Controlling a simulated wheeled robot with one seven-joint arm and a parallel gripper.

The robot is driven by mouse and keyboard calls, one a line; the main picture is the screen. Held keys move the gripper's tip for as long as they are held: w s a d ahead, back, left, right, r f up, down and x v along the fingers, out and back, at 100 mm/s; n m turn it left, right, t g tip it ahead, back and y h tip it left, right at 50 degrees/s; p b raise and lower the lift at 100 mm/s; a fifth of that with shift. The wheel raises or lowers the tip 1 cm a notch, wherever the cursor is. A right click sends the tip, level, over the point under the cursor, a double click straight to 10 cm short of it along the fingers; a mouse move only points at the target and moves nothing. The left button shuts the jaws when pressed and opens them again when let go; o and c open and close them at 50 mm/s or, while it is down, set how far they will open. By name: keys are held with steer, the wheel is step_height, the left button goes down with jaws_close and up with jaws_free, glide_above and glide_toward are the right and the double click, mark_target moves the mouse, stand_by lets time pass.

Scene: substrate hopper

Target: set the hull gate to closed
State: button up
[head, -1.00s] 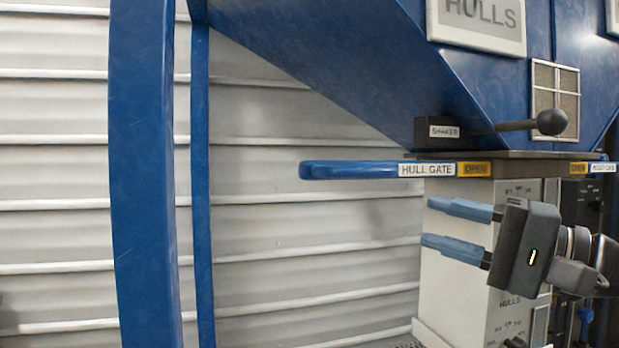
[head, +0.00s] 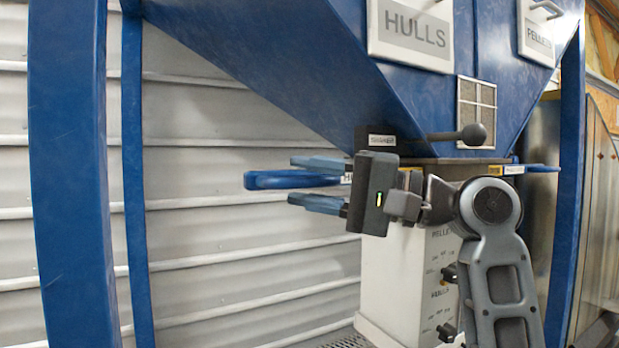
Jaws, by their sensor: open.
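The hull gate's blue handle (head: 265,180) sticks out to the left from under the blue hopper. Only the first letter of its label shows; the rest of the gate is hidden behind my gripper. My gripper (head: 292,181) is open, pointing left. In the picture one blue finger lies above the handle and the other below it, with the handle's end reaching left past the fingertips. I cannot tell whether the handle is between the fingers in depth or behind them. No contact or grip shows.
A shaker lever with a dark knob (head: 473,134) juts out just above my gripper. A white control box (head: 385,285) stands below. Another gate (head: 510,170) is at right. A blue post (head: 75,190) stands left; the space between is free.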

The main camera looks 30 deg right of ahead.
jaws_close()
stand_by(0.4)
